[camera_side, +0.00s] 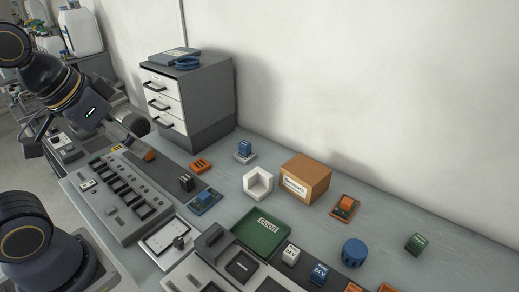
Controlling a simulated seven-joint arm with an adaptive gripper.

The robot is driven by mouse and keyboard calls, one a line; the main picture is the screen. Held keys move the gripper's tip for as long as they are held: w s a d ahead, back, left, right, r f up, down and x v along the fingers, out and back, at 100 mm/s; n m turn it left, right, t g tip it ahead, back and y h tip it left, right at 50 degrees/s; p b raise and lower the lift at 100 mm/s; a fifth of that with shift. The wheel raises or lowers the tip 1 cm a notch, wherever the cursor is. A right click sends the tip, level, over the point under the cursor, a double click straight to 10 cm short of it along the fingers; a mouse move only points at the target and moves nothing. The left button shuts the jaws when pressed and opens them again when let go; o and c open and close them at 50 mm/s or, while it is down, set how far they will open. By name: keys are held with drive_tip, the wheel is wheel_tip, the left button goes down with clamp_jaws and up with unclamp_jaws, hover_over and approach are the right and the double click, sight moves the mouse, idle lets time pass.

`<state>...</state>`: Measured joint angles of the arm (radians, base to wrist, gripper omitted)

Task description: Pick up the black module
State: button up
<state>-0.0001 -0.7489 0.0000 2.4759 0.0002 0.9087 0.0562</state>
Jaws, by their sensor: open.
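A small black module (186,182) stands upright on the bench, just behind and left of a blue module on a dark blue base (204,199). My gripper (136,145) is at the upper left, to the left of the black module and apart from it. It is open, and I see nothing held in it. Its fingers are small and partly overlapped in this view. An orange piece (149,155) shows right by the fingertips; I cannot tell whether it touches them.
A grey panel with dark slots (127,200) lies below the gripper. A drawer cabinet (205,100) stands behind. Right of the module are an orange block (201,166), a white corner block (258,183), a cardboard box (305,179) and a green tray (261,234). The bench's right side has free room.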

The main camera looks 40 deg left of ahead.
drive_tip(key=w+a+r+g, duration=0.1)
drive_tip(key=w+a+r, duration=0.1)
drive_tip(key=w, duration=0.6)
drive_tip(key=g, duration=0.5)
hover_over(187, 176)
drive_tip(key=shift+n, duration=0.3)
wheel_tip(187, 176, down, 25)
drive_tip(key=shift+r, duration=0.2)
wheel_tip(187, 176, down, 6)
drive_tip(key=shift+r, duration=0.15)
drive_tip(key=shift+c, duration=0.2)
drive_tip(key=c, duration=1.2)
